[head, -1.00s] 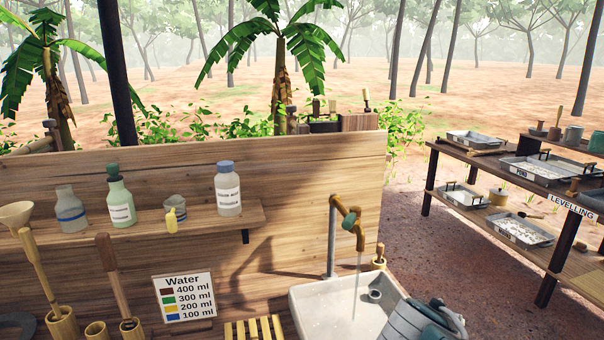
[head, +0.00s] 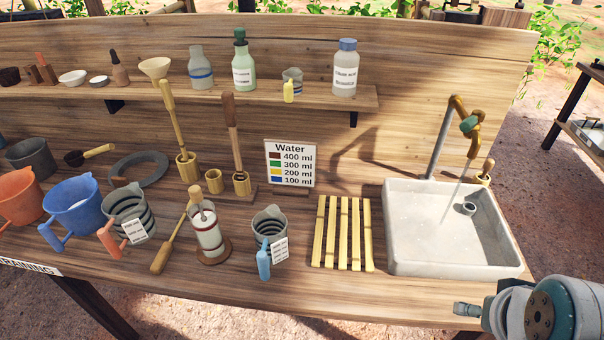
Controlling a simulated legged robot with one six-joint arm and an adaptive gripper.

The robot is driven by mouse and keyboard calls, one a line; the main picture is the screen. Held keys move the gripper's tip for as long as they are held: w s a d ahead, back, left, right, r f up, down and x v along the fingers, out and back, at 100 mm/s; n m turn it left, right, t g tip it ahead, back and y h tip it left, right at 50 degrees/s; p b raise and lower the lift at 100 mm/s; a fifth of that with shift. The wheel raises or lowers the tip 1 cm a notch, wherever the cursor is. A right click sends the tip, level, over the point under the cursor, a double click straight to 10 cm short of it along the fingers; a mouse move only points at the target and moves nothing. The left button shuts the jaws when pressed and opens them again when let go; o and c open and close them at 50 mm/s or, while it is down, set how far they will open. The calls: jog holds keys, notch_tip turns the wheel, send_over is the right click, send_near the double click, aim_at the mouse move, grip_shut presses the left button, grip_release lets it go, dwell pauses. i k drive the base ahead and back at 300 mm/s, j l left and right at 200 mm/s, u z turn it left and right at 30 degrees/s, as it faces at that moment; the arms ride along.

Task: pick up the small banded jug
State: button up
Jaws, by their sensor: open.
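Three grey jugs with dark bands show in the head view. The smallest banded jug (head: 292,76) has a yellow handle and stands on the wall shelf, between a green bottle and a blue-capped bottle. A mid-sized banded jug (head: 268,222) with a blue handle and a white label stands upright on the table, left of the slatted rack. A larger banded jug (head: 128,205) with an orange handle stands farther left. Part of my arm shows at the lower right, beyond the sink's front corner. My gripper's fingers cannot be made out, and no jug is touched.
A wooden pestle in a banded glass cylinder (head: 207,237) stands left of the mid-sized jug. The sink (head: 405,255) with a running tap (head: 473,142) is at right. A slatted rack (head: 343,235) and the water sign (head: 290,164) are nearby. Blue and orange jugs crowd the left.

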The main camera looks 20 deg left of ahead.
aim_at(269, 225)
jog(key=u, duration=1.4)
jog(key=i+j+z, duration=0.15)
jog(key=i+z, duration=0.15)
jog(key=i, duration=0.15)
